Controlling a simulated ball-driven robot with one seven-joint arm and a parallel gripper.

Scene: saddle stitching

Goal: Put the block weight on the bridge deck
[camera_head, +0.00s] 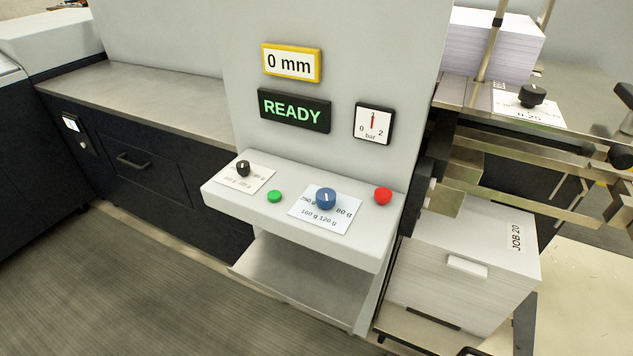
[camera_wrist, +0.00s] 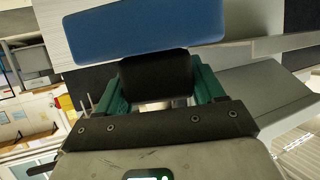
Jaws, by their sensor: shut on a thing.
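In the wrist view, my gripper (camera_wrist: 158,92) has green fingers on both sides of a black block-shaped piece (camera_wrist: 155,72) and is shut on it. A long blue slab (camera_wrist: 145,30) shows directly beyond the black piece. I cannot tell whether the two are joined as the block weight. My gripper and the held piece are not in the head view. No part in either view can be made out for certain as the bridge deck.
In the head view, a grey control shelf (camera_head: 225,193) carries knobs and buttons below a READY sign (camera_head: 294,110). A bare grey counter (camera_head: 150,95) runs left.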

